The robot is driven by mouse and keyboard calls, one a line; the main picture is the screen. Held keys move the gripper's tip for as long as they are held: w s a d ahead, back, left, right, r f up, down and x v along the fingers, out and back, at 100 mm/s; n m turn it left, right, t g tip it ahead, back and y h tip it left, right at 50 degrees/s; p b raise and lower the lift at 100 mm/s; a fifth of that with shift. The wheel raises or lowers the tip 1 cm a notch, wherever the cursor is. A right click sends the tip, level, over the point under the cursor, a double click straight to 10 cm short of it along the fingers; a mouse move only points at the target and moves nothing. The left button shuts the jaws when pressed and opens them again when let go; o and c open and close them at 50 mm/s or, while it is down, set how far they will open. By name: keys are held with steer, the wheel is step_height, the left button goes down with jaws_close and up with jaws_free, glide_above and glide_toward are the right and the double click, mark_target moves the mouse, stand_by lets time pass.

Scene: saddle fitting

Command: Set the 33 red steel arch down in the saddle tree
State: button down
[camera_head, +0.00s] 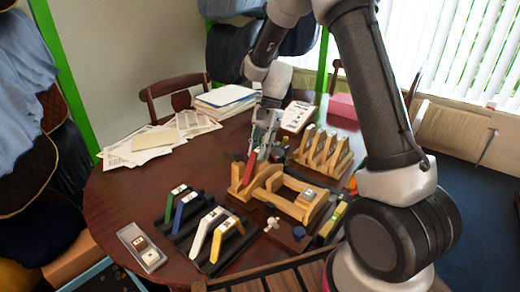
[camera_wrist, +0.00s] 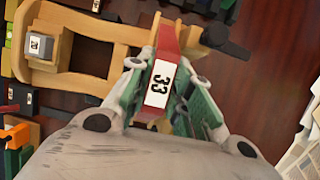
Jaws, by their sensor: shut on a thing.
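The red arch labelled 33 (camera_head: 250,167) is in my gripper (camera_head: 262,148), at the far left end of the wooden saddle tree (camera_head: 290,208). In the wrist view the arch (camera_wrist: 168,45) shows its white label between the green-padded fingers of my gripper (camera_wrist: 163,92), which is shut on it. The saddle tree (camera_wrist: 100,28) lies behind and to the left there. The arch overlaps the tree's end in both views. Whether it touches or is seated cannot be told, as the fingers hide its lower part. A grey block (camera_head: 308,195) sits on the tree's other end.
A wooden rack (camera_head: 322,172) stands behind right. A small tray (camera_head: 155,262) holds blocks. Papers (camera_head: 150,142) lie at the back left. A black-handled tool (camera_wrist: 232,45) is close to the arch.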

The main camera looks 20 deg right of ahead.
mark_target(262, 163)
steer(key=shift+f, duration=0.45)
steer(key=shift+s+f, duration=0.3)
steer(key=shift+f, duration=0.3)
steer(key=shift+s+f, duration=0.3)
steer(key=shift+f, duration=0.25)
stand_by(1.0)
steer(key=shift+s+d+f, duration=0.15)
steer(key=shift+d+f, duration=0.1)
stand_by(0.8)
steer(key=shift+f, duration=0.1)
steer(key=c, duration=2)
jaws_free()
steer(key=shift+w+a+f, duration=0.45)
steer(key=shift+w+f, duration=0.3)
steer(key=shift+f, duration=0.05)
steer(key=shift+r, duration=0.2)
steer(key=shift+c, duration=0.4)
steer(key=shift+d, duration=0.1)
steer(key=shift+d+f, duration=0.1)
steer(key=shift+d, duration=0.15)
